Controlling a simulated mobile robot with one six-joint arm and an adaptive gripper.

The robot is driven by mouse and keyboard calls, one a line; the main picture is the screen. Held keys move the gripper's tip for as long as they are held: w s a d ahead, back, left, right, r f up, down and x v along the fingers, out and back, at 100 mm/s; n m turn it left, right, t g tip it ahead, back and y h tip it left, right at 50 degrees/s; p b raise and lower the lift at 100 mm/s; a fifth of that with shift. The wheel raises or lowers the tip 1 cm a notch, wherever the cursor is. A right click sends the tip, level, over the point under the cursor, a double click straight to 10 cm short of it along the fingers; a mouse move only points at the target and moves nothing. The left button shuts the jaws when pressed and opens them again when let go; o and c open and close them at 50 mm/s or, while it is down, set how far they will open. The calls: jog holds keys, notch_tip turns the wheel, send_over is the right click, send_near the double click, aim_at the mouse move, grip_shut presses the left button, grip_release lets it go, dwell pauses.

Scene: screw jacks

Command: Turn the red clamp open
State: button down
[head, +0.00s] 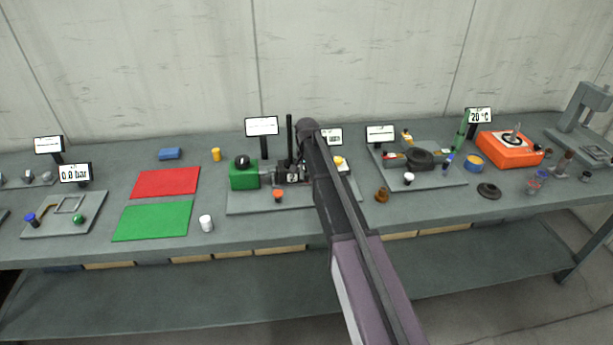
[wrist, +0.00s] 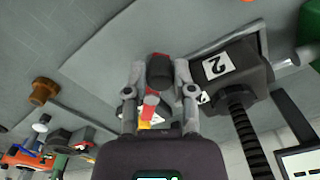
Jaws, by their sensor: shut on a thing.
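The red clamp (wrist: 151,106) shows in the wrist view as a small red part between my fingers, next to a dark round piece (wrist: 160,70). My gripper (wrist: 160,75) has one finger on each side of that dark piece and is shut on the clamp. The fingers hide part of it, and its turn angle is hard to read. Beside it is a dark block labelled 2 (wrist: 216,66) with a black threaded spindle (wrist: 246,135). The block also shows in the head view (head: 293,177). There my arm hides the clamp and fingertips.
A green block (head: 243,176) stands left of the labelled block, and an orange-red knob (head: 278,195) stands in front. A brown knob (head: 381,195) is right of my arm. Upright black rods (head: 289,137) and signs (head: 262,127) stand behind. Red and green mats (head: 166,182) lie left.

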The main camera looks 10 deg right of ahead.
jog(key=shift+c, duration=2.3)
grip_release()
jog(key=shift+r, duration=0.1)
